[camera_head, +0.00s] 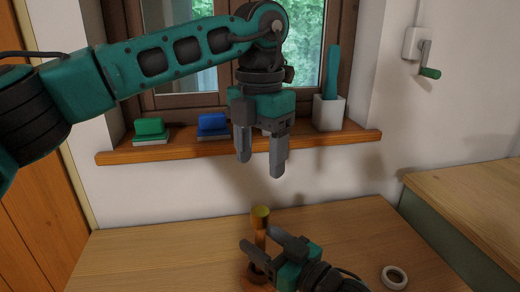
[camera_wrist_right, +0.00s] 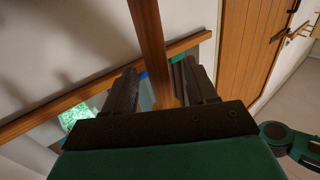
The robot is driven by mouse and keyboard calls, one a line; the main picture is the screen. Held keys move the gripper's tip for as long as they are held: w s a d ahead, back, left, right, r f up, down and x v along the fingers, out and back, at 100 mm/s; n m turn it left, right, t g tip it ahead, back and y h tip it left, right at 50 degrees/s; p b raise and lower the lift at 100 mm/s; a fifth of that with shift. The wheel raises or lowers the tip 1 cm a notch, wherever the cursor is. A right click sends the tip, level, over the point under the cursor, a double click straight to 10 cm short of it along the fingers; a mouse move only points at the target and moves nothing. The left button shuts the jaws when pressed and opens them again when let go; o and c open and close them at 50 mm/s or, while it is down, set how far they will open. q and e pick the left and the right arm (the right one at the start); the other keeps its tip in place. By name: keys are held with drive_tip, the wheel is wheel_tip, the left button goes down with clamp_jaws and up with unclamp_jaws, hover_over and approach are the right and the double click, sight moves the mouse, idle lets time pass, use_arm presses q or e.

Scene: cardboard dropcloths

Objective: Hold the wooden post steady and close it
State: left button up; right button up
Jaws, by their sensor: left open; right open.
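A wooden post (camera_head: 260,241) stands upright on the table, topped by a gold-coloured cap (camera_head: 260,217). Its foot is partly hidden behind my right gripper. My right gripper (camera_head: 259,237) is open, with its fingers on either side of the post. In the right wrist view the post (camera_wrist_right: 149,38) runs between the two fingers (camera_wrist_right: 162,84), and I cannot tell whether either touches it. My left gripper (camera_head: 261,166) is open and empty, pointing down above the cap with a clear gap.
A pale ring (camera_head: 394,277) lies on the table (camera_head: 165,250) at the right. The window sill (camera_head: 340,142) holds a green block (camera_head: 150,128), a blue block (camera_head: 213,124) and a white pot (camera_head: 328,112). A crank (camera_head: 424,60) is on the wall. The table's left side is clear.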

drive_tip(key=v, duration=1.2)
drive_tip(key=shift+p, duration=0.45)
drive_tip(key=shift+d, duration=0.1)
